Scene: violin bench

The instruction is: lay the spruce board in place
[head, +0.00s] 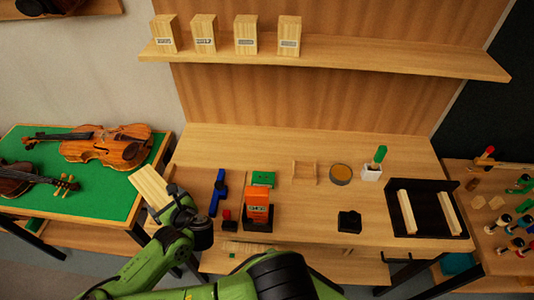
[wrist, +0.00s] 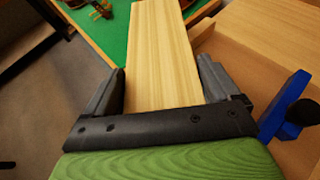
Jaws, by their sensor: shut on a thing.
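The spruce board is a pale wooden slab (head: 151,188) held in my gripper (head: 172,205) at the left end of the bench. In the wrist view the board (wrist: 160,60) lies between the two dark fingers of my gripper (wrist: 162,90) and extends away from it over the gap between the green-topped table and the bench. A black tray (head: 433,226) on the right of the bench has two pale wooden strips (head: 408,213) in it, with a dark space between them. My arm hides part of the bench front.
Blue clamp (head: 218,192), orange device (head: 257,205), green block (head: 263,179), small wooden frame (head: 304,172), round tin (head: 341,175), white cup (head: 372,172) and black block (head: 349,221) stand on the bench. Violins (head: 108,147) lie on the green table (head: 85,190). The bench's back strip is clear.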

